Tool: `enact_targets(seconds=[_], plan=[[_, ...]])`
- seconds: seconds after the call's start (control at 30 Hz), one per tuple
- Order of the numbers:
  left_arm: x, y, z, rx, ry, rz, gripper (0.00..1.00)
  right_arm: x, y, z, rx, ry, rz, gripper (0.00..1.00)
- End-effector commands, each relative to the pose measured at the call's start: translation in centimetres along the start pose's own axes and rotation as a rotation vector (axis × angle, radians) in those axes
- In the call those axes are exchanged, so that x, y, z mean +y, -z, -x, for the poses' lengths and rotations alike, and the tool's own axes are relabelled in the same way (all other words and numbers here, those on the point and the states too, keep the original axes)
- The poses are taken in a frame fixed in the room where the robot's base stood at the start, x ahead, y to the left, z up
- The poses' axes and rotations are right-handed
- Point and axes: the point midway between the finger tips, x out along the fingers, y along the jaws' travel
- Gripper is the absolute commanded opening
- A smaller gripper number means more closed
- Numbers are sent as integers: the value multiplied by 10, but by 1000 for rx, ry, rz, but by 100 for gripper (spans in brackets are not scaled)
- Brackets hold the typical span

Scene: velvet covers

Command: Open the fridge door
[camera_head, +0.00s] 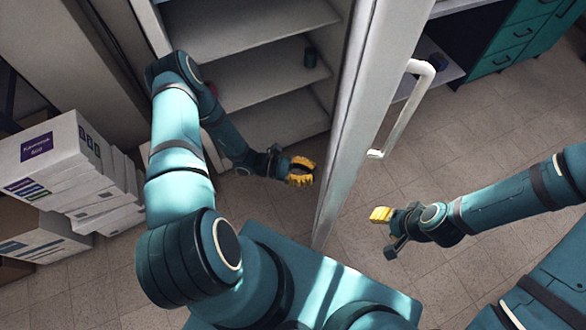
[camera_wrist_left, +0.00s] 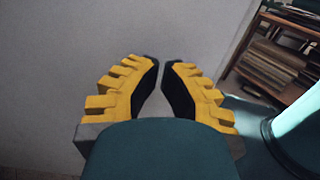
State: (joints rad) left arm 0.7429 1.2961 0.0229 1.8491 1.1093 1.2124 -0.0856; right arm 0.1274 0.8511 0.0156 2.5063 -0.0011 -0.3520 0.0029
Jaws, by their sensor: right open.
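The fridge door (camera_head: 349,120) stands open, seen nearly edge-on in the head view, swung out from the shelved interior. Its white bar handle (camera_head: 405,112) is on the door's right, outer face. My left gripper (camera_head: 311,172) is left of the door, on its inner side, close to it. In the left wrist view its yellow fingers (camera_wrist_left: 162,62) have a narrow gap and nothing between them; a plain pale surface lies beyond. My right gripper (camera_head: 371,214) is open and empty, right of the door and below the handle, apart from both.
Stacked white boxes (camera_head: 70,175) stand at the left. A green drawer cabinet (camera_head: 510,40) is at the upper right. Tiled floor (camera_head: 440,270) is clear around my right gripper.

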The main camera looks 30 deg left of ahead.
Motion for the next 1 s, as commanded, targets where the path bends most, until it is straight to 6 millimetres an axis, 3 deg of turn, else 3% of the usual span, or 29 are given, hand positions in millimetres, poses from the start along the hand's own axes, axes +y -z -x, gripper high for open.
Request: enact_targets(seconds=[0.1, 0.3, 1.0], plan=[[0, 0, -18, 0, 2, -2, 0, 1, 0, -2, 1, 0, 0, 47], [0, 0, -33, 0, 0, 0, 0, 1, 0, -3, 2, 0, 0, 47], [2, 0, -42, -1, -8, -2, 0, 1, 0, -3, 2, 0, 0, 47]])
